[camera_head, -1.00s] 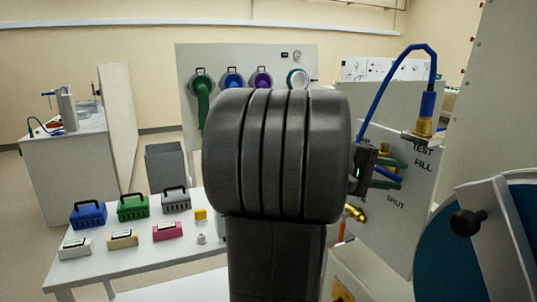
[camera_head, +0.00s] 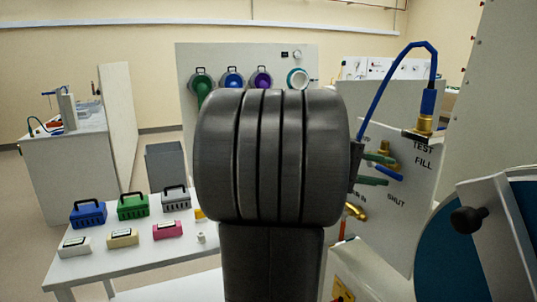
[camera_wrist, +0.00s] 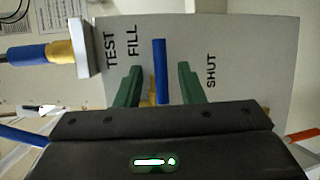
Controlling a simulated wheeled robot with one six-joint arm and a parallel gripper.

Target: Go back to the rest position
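My gripper (camera_wrist: 161,88) is open, its two green fingers apart with a gap between them. It also shows in the head view (camera_head: 376,169), just right of my large dark arm joint. The blue valve lever (camera_wrist: 160,70) stands in the gap between the fingers in the wrist view, not visibly touched by either. In the head view the lever (camera_head: 389,172) reaches beyond the fingertips towards the grey panel (camera_head: 405,215). The panel is marked TEST, FILL and SHUT. Part of the brass valve (camera_head: 384,147) shows; my arm hides the area behind it.
A blue hose (camera_head: 385,80) arches above my gripper to a brass fitting (camera_head: 424,124). A blue round port with a black knob (camera_head: 467,220) is close at right. A white table (camera_head: 130,262) with coloured cases stands at left.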

